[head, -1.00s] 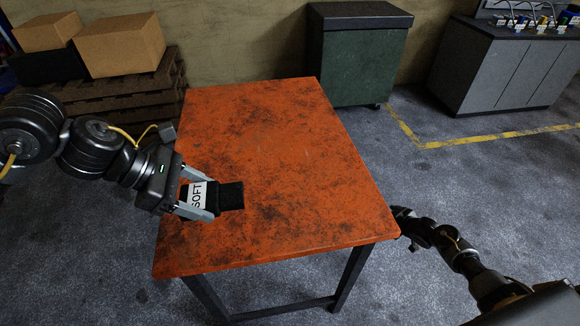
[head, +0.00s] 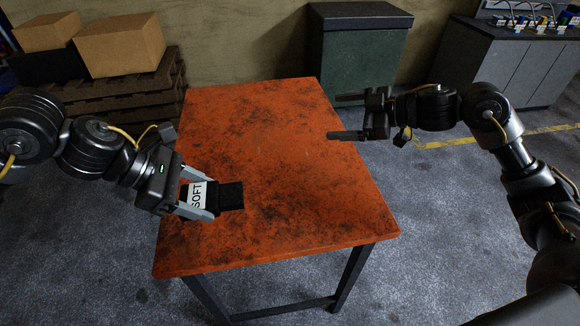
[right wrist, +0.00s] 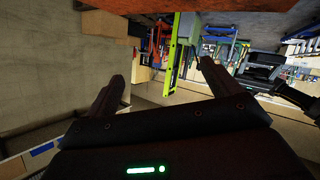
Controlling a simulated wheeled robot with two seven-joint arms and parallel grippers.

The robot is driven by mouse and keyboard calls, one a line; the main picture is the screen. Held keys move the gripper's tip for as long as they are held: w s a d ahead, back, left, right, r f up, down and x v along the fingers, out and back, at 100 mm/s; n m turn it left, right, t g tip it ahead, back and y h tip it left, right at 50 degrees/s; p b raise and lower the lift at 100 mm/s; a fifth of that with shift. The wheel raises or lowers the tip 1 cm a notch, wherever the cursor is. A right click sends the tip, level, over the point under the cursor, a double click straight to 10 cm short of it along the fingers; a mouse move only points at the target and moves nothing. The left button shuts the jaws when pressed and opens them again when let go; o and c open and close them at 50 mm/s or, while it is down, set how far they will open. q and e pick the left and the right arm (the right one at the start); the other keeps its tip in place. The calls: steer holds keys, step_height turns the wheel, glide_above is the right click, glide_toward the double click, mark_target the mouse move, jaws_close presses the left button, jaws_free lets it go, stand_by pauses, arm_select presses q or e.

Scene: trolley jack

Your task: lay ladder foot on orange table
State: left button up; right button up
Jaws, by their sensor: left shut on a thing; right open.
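The ladder foot (head: 230,196) is a black block with a white label reading "SOFT". My left gripper (head: 197,201) is shut on it, over the near left part of the orange table (head: 290,150). I cannot tell whether the block touches the tabletop. The table is scuffed orange with dark legs. My right gripper (head: 348,117) is open and empty over the table's right edge, fingers pointing left. In the right wrist view its two fingers (right wrist: 165,85) are spread with nothing between them.
A dark green cabinet (head: 360,60) stands behind the table. A grey workbench (head: 510,65) is at the back right. Cardboard boxes (head: 120,45) sit on a wooden pallet stack (head: 130,100) at the back left. The middle and far tabletop is clear.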

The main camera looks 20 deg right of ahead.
steer(key=s+a+n+g+y, duration=0.1)
steer(key=s+a+g+y, duration=0.15)
steer(key=s+a, duration=0.5)
steer(key=n+g, duration=0.1)
steer(key=g, duration=0.4)
glide_toward(231, 193)
steer(key=x, duration=0.9)
steer(key=shift+a+f, duration=0.2)
steer(key=shift+a, duration=0.15)
steer(key=c, duration=1.1)
arm_select(q)
steer(key=o, duration=1.2)
steer(key=shift+c, duration=0.2)
arm_select(e)
steer(key=shift+c, duration=0.2)
arm_select(q)
steer(key=shift+r, duration=0.1)
steer(key=v, duration=1.1)
steer(key=shift+a+r, duration=0.3)
